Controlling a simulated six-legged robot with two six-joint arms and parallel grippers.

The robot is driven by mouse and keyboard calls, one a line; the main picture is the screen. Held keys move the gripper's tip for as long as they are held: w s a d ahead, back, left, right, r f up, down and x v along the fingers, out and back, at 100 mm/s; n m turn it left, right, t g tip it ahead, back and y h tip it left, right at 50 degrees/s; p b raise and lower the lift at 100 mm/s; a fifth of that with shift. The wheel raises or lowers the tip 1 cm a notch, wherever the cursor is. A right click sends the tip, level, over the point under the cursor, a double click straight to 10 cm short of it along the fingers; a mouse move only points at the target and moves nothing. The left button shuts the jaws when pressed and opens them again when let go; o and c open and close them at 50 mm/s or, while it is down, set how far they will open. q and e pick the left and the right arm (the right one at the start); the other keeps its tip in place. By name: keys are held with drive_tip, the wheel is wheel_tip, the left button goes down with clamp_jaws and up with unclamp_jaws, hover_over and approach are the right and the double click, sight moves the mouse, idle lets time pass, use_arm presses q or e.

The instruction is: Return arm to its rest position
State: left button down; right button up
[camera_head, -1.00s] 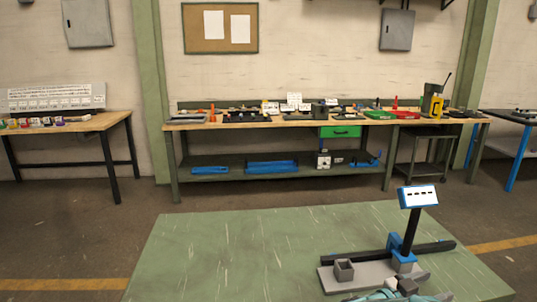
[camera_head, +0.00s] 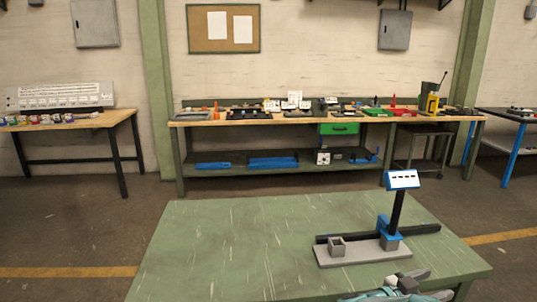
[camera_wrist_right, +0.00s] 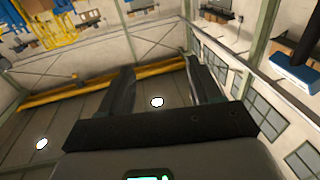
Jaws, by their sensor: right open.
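My right gripper (camera_head: 425,284) shows at the bottom right of the head view, low at the near edge of the green table. In the right wrist view its two dark fingers (camera_wrist_right: 158,92) stand apart with nothing between them, and the camera looks up toward the ceiling and upper walls. My left gripper is in neither view. On the green table (camera_head: 230,240) stands a fixture with a grey base plate (camera_head: 350,256), a black rail, a blue bracket (camera_head: 388,230) and a dark post carrying a small white-faced display (camera_head: 402,179). The right gripper is apart from the fixture, on its near side.
The left and middle of the green table are clear. A long workbench (camera_head: 240,122) with tools and trays stands against the back wall. A wooden table (camera_head: 95,122) stands at the left.

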drive_tip(key=s+a+f+n+t+y, duration=0.2)
drive_tip(key=a+f+n+y, duration=0.2)
drive_tip(key=f, duration=0.4)
drive_tip(key=s+a+f+n+t+y+p, duration=0.1)
drive_tip(key=s+a+f+n+y, duration=0.3)
drive_tip(key=f, duration=0.5)
drive_tip(key=s+a+f+n+t+y, duration=0.1)
drive_tip(key=a+f+n+t+y, duration=0.1)
drive_tip(key=a+f+n+y, duration=0.45)
drive_tip(key=s+a+f+g+y, duration=0.2)
drive_tip(key=s+a+g, duration=0.1)
drive_tip(key=s, duration=0.4)
drive_tip(key=s+a+f+g+y, duration=0.2)
drive_tip(key=s+a, duration=0.3)
drive_tip(key=s, duration=0.3)
drive_tip(key=s+a+f+m+g+y, duration=0.1)
drive_tip(key=s+a+f+g+y, duration=0.2)
drive_tip(key=s, duration=0.5)
drive_tip(key=shift+a+g, duration=0.5)
drive_tip(key=shift+a, duration=0.35)
